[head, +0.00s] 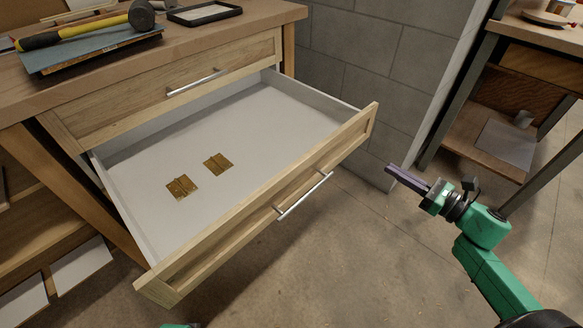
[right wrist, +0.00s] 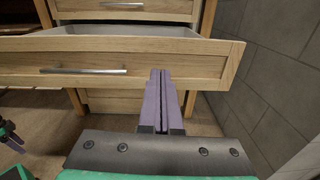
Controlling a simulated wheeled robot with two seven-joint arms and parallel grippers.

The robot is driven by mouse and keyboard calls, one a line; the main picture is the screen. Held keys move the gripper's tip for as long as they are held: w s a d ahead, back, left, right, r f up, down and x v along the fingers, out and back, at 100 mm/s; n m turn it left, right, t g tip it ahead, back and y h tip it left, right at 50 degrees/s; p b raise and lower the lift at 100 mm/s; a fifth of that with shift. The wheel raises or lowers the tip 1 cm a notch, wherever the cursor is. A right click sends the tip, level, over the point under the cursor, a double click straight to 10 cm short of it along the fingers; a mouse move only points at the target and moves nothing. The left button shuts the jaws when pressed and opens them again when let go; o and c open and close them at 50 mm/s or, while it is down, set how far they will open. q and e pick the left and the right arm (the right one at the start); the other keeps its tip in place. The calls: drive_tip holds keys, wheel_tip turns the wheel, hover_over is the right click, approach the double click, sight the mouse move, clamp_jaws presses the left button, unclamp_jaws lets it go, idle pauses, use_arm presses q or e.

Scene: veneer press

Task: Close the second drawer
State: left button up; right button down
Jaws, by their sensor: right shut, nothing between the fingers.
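The second drawer (head: 262,215) is pulled far out below the shut top drawer (head: 170,88). Its wooden front carries a metal bar handle (head: 304,196), and two brass hinges (head: 182,187) lie on its pale floor. My right gripper (head: 390,170) is shut and empty, to the right of the drawer front and apart from it in the head view. In the right wrist view its purple fingers (right wrist: 159,74) point at the drawer front (right wrist: 200,68), right of the handle (right wrist: 83,71). Part of what looks like my left gripper (right wrist: 8,130) shows at that view's left edge; its jaws are unclear.
A mallet (head: 85,28), a blue-grey sheet (head: 90,50) and a black-framed tray (head: 205,13) lie on the bench top. A grey block wall (head: 360,60) stands behind. Another bench (head: 540,35) is at right. The concrete floor before the drawer is clear.

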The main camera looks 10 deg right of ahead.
sight(338, 138)
drive_tip(key=shift+n, duration=0.4)
drive_tip(key=x, duration=1.3)
drive_tip(key=shift+s+a+r+b, duration=0.15)
drive_tip(key=shift+a+r+b, duration=0.15)
drive_tip(key=shift+a+r, duration=0.05)
drive_tip(key=shift+w+a+f, duration=0.1)
drive_tip(key=shift+w+a, duration=0.25)
drive_tip(key=shift+w, duration=0.1)
use_arm(q)
drive_tip(key=w+r, duration=0.1)
drive_tip(key=d+r, duration=0.1)
drive_tip(key=shift+w+r, duration=0.35)
drive_tip(key=shift+f, duration=0.1)
use_arm(e)
drive_tip(key=shift+w+a, duration=0.1)
